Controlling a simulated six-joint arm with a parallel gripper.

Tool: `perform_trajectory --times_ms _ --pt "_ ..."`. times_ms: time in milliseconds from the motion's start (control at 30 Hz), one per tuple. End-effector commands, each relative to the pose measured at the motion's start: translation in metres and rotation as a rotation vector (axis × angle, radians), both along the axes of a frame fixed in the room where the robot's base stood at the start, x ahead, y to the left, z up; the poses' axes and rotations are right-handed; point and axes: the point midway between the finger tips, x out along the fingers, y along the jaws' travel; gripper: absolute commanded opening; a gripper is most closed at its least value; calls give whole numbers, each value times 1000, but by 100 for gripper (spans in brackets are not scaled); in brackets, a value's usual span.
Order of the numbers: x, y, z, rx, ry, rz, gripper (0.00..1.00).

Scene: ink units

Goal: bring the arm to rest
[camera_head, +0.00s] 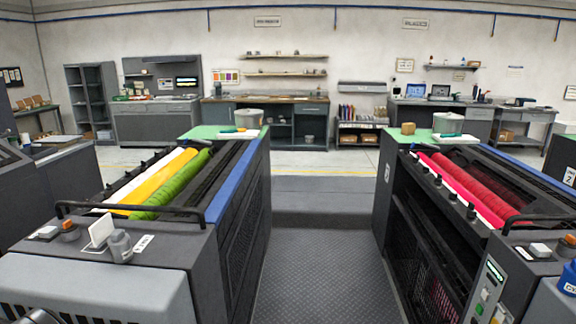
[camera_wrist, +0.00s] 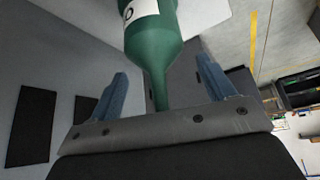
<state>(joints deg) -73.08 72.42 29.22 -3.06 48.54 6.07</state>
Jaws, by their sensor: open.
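My gripper (camera_wrist: 163,72) shows in the wrist view with its two blue fingers spread apart. A dark green bottle (camera_wrist: 155,38) with a white label and a narrow neck shows just beyond and between the fingers. Gaps show on both sides of its neck, so the fingers are not closed on it. The top of the bottle's body is cut off by the picture edge.
A left machine (camera_head: 245,200) has yellow and green rollers; a right machine (camera_head: 405,225) has red rollers. Between them lies a clear dark walkway (camera_head: 325,270). A grey tub (camera_head: 248,118) stands at the left machine's far end, another (camera_head: 447,123) at the right's, near a cardboard box (camera_head: 408,128).

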Motion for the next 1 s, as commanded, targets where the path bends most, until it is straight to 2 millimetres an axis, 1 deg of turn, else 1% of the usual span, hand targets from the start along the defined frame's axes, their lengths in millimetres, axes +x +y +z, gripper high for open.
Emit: perform_trajectory --times_ms 100,533,900,1000 --pt "0 -1 -17 -4 1 0 76" --pt "-12 -29 38 0 0 0 76" --pt "-22 -57 90 0 0 0 76" --pt "-19 -48 70 -4 1 0 76"
